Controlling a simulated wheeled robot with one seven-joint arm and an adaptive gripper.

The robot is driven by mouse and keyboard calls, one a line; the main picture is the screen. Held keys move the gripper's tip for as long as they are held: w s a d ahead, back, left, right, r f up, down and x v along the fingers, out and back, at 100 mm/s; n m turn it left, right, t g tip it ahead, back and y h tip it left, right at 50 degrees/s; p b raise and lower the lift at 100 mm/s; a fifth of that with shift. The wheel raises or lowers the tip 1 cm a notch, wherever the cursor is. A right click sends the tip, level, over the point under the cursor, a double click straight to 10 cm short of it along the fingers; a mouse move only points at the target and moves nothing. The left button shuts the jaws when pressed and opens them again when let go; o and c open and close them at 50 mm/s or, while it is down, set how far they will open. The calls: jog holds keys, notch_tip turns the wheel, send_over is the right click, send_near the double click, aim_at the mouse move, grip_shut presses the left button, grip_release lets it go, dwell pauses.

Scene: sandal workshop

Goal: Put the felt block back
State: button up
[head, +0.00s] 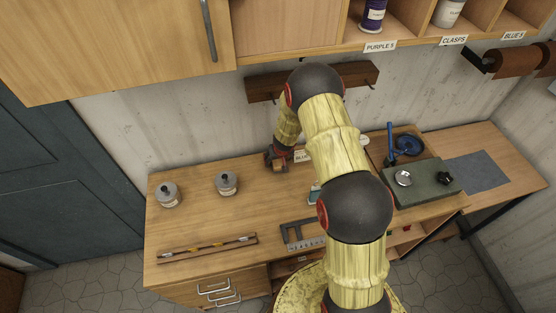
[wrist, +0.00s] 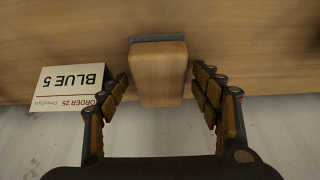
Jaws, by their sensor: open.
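The felt block (wrist: 160,72), a wooden block with a grey felt layer along one edge, stands on the wooden worktop in the wrist view. My gripper (wrist: 165,92) is open, with one finger on each side of the block. Small gaps seem to show between the fingers and the wood. In the head view my gripper (head: 277,158) is low over the back of the bench near the wall, and the block is mostly hidden there by the fingers.
A "BLUE 5" order card (wrist: 72,90) stands close beside my left-hand finger. A green mat (head: 425,190) lies right. A wooden rack (head: 262,87) hangs above.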

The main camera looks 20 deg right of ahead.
jog(key=shift+r, duration=0.1)
jog(key=s+a+r+n+y+p, duration=0.1)
jog(key=s+a+r, duration=0.3)
jog(key=r, duration=0.9)
jog(key=s+a+r+t+y+p, duration=0.1)
jog(key=s+a+r, duration=0.3)
jog(key=r, duration=0.8)
jog(key=s+a+r+n+p, duration=0.1)
jog(key=s+a+r, duration=0.3)
jog(key=r, duration=0.9)
jog(key=s+r, duration=0.6)
jog(key=s, duration=0.6)
jog(key=s+a+r+h, duration=0.1)
jog(key=s+r, duration=0.4)
jog(key=s, duration=0.8)
jog(key=shift+a+r, duration=0.25)
jog(key=shift+r, duration=0.15)
jog(key=shift+f, duration=0.1)
